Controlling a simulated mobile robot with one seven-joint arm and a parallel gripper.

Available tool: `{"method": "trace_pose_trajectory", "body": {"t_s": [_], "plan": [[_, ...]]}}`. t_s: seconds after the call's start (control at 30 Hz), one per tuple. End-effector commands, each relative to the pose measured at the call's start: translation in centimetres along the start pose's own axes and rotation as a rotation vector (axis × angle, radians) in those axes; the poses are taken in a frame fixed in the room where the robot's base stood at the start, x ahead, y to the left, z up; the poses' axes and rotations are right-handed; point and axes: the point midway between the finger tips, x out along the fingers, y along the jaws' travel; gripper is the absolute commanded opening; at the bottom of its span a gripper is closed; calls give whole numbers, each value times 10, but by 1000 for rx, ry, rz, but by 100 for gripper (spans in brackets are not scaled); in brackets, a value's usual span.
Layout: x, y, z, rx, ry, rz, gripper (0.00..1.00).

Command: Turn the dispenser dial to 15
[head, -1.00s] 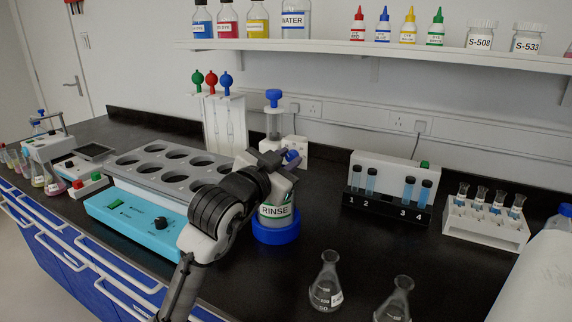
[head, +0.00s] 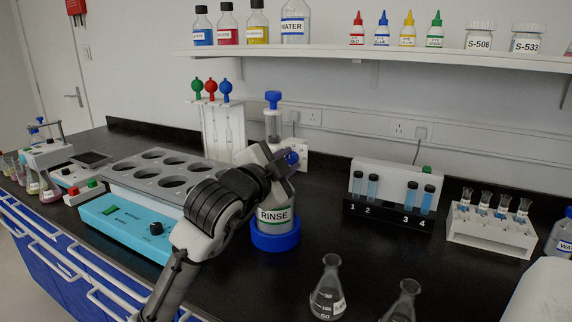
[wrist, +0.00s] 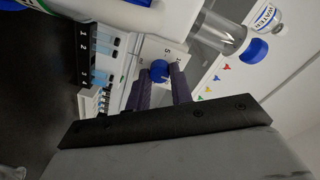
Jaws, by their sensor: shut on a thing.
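The blue dispenser dial (wrist: 159,71) sits on a white panel (wrist: 174,50) with small dark marks in the wrist view; I cannot read its setting. My gripper (wrist: 161,80) has its two purple fingers on either side of the dial and is shut on it. The dispenser is a clear cylinder with a blue top (head: 273,99), standing behind my gripper. My gripper hides most of its lower body in the head view.
A RINSE bottle (head: 274,216) in a blue ring stands directly below my gripper. A grey block with round wells (head: 160,172) is to the left. A vial rack (head: 388,214) and glass flasks (head: 327,288) stand to the right. A shelf (head: 380,52) runs above.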

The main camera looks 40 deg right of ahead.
Motion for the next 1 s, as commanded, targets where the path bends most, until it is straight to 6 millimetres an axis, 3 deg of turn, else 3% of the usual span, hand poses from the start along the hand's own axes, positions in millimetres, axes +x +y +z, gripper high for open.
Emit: {"method": "trace_pose_trajectory", "body": {"t_s": [0.4,0.43,0.5,0.83,1.0], "plan": [[0,1,0,8,-1,3,0],[0,1,0,7,-1,3,23],[0,1,0,7,-1,3,31],[-3,0,1,7,-1,0,31],[-26,1,2,8,-2,-2,31]]}}
